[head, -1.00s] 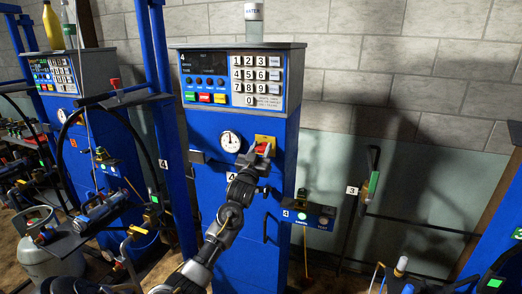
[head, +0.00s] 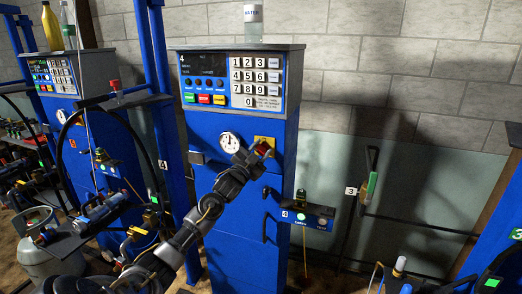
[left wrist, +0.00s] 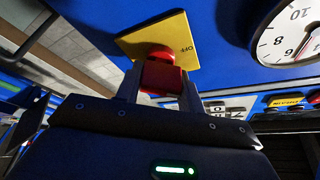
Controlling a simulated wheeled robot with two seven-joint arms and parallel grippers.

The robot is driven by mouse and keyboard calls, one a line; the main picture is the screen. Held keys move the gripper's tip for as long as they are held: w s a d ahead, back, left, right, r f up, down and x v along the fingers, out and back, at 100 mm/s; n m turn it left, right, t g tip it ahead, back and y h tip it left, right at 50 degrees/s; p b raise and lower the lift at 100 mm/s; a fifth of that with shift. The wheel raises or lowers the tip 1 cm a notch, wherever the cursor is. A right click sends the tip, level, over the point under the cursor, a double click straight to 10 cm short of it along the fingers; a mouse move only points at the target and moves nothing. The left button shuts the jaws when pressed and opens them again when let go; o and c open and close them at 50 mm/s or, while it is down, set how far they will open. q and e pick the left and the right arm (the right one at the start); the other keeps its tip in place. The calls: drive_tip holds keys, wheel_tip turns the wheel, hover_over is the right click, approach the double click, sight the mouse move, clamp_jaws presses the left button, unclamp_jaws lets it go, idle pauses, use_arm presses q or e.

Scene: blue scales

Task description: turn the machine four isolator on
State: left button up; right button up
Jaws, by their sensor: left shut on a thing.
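The machine four isolator is a red handle (left wrist: 162,76) on a yellow plate (left wrist: 158,39), on the blue front of machine four (head: 222,245). In the left wrist view the plate carries the word OFF to the right of the handle. In the head view the yellow plate (head: 266,140) shows just above my left gripper (head: 262,150). My left gripper (left wrist: 162,88) is shut on the red handle, with a finger on either side of it. The handle's exact turn is hard to tell in the head view. My right gripper is not in view.
A round gauge (head: 229,142) sits left of the isolator; a keypad panel (head: 232,80) is above. A water bottle (head: 253,22) stands on the machine's top. A small control box (head: 308,215) sticks out at lower right. A blue post (head: 178,160) stands left.

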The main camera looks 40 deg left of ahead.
use_arm(q)
drive_tip(key=m+g+h, duration=0.1)
drive_tip(key=m, duration=0.2)
drive_tip(key=m+h, duration=0.1)
drive_tip(key=m, duration=0.2)
drive_tip(key=shift+d+m+g, duration=0.1)
drive_tip(key=shift+m+g, duration=0.3)
drive_tip(key=m+g, duration=0.1)
drive_tip(key=m, duration=0.3)
drive_tip(key=shift+w+d+f+m+g+h+p, duration=0.1)
drive_tip(key=shift+f+m+g+h+p, duration=0.05)
drive_tip(key=shift+m+g+h+p, duration=0.25)
drive_tip(key=o, duration=1)
